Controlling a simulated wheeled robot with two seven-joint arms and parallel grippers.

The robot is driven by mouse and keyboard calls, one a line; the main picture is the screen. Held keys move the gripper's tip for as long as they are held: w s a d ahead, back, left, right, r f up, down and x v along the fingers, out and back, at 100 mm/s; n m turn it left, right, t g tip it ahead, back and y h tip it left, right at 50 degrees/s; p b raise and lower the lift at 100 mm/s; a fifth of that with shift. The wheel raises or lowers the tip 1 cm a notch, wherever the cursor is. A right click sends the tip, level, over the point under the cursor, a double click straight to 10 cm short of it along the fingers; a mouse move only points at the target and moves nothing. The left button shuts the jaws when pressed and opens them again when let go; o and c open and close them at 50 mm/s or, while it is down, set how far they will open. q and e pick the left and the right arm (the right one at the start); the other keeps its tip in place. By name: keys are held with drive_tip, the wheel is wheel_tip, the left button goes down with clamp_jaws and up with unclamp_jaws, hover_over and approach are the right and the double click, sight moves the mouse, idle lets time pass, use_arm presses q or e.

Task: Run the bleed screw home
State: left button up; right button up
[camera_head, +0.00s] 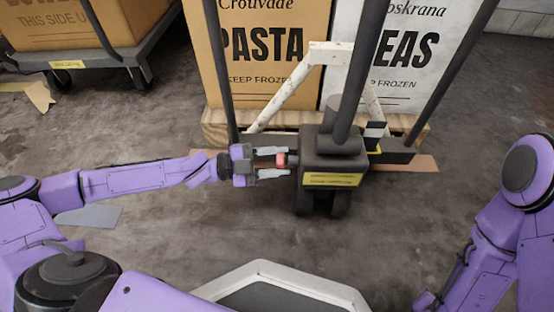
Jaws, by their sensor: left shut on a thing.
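The bleed screw (281,160) shows as a small red head on the left side of the dark pump block (328,158) of a pallet jack. My left gripper (286,161) reaches in from the left, with one finger above the red head and one below it. It is shut on the screw. The screw's shank and how deep it sits are too small to tell. My right arm (485,240) is at the right edge and its gripper is out of the picture.
The jack's dark handle (362,70) rises from the block, with a white frame (290,85) behind. Large PASTA (262,75) and PEAS (405,90) boxes stand on a wooden pallet (216,128). A loaded cart (110,62) is back left. Open floor lies right of the jack.

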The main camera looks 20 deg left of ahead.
use_arm(q)
drive_tip(key=shift+r, duration=0.1)
idle(0.3)
drive_tip(key=o, duration=1)
drive_tip(key=shift+o, duration=0.2)
drive_tip(key=p+v, duration=0.1)
drive_tip(key=v, duration=0.9)
drive_tip(key=shift+a, duration=0.25)
drive_tip(key=shift+s, duration=0.15)
